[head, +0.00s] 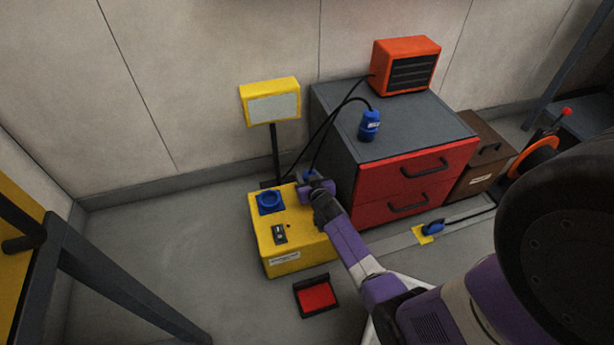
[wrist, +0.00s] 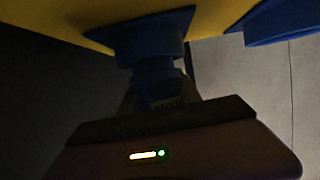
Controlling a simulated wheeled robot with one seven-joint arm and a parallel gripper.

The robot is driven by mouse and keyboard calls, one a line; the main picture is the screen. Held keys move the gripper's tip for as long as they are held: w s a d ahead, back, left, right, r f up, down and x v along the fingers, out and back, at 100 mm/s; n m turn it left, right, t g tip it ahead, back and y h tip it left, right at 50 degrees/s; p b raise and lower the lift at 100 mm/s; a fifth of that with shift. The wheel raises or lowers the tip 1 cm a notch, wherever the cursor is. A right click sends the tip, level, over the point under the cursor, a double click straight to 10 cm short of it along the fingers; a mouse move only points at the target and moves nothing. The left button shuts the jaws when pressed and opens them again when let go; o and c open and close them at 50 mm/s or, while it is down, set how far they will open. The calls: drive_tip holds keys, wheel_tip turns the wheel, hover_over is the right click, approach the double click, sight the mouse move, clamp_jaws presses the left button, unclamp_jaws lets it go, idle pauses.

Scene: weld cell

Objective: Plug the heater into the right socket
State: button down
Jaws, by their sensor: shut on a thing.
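The orange-red heater (head: 407,66) stands on the grey cabinet, with a black cable (head: 346,98) running down from it toward the yellow socket box (head: 290,258). My gripper (head: 314,188) is at the back right of this box, shut on a blue plug (wrist: 162,86). In the wrist view the plug meets a blue socket (wrist: 148,42) on the yellow face; how deep it sits is unclear. The left blue socket (head: 270,201) is empty; it also shows at the wrist view's top right (wrist: 286,20). My gripper mostly hides the right socket in the head view.
A labelled blue plug (head: 370,125) stands on the cabinet (head: 412,120), with a cable from its top. Another blue plug (head: 433,228) lies on a yellow patch on the floor. A yellow-framed panel (head: 272,108) stands behind the box. A red tray (head: 317,297) lies in front.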

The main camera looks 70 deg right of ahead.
drive_tip(key=shift+f, duration=0.1)
drive_tip(key=c, duration=1.1)
unclamp_jaws()
drive_tip(key=shift+a, duration=0.1)
drive_tip(key=shift+p+v, duration=0.85)
drive_tip(key=shift+v, duration=4.6)
